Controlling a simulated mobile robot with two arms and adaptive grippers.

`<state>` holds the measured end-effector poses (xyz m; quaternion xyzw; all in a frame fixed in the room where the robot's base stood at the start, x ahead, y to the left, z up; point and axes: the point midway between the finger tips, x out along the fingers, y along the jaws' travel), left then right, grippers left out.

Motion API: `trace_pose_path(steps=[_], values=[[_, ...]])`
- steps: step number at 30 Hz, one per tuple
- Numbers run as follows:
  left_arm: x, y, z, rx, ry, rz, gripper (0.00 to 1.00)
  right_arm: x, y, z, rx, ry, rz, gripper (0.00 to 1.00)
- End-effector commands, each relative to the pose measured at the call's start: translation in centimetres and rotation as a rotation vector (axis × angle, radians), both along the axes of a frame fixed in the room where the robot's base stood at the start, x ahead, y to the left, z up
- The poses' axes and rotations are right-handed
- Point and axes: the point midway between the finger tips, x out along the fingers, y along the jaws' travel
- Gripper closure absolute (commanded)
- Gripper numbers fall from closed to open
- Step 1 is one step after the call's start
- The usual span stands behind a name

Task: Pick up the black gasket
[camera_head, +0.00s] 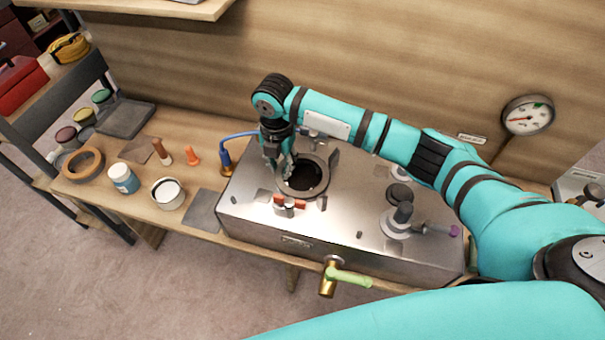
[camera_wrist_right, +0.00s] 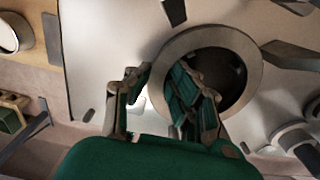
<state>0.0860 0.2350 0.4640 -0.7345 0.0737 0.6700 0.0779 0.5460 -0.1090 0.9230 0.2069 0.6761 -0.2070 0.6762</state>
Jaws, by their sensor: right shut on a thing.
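A dark grey-black ring, which looks like the gasket, lies around the round opening in the top of a metal tank; its rim shows in the head view (camera_head: 322,192) and the wrist view (camera_wrist_right: 253,58). My right gripper (camera_head: 282,163) reaches down at the ring's left edge. In the wrist view my right gripper (camera_wrist_right: 160,85) has one finger outside the ring and the other over the dark opening, with the ring's near edge between them. It is shut on the ring, whose gripped part is partly hidden by the fingers. My left gripper is not in view.
The metal tank (camera_head: 255,215) carries a red-handled fitting (camera_head: 290,204), a round post fitting (camera_head: 402,218) and a front valve with a green lever (camera_head: 348,277). Jars, a white tin (camera_head: 167,193) and a tan ring (camera_head: 83,165) stand at left. A gauge (camera_head: 528,116) is on the wall.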

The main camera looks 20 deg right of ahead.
Motion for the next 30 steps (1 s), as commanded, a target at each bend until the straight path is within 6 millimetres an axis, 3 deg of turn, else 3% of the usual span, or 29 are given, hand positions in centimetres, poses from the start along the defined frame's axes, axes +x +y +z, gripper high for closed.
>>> trace_pose_path(steps=[10, 21, 30], values=[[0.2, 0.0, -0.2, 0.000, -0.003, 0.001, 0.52, 0.1, 0.0, 0.9, 0.001, -0.003, 0.000, 1.00], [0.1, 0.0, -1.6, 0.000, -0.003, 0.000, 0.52, 0.1, 0.1, 7.7, 0.002, -0.004, 0.002, 1.00], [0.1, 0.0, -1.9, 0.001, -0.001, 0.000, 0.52, 0.0, 0.0, 10.1, 0.000, 0.000, 0.000, 1.00]])
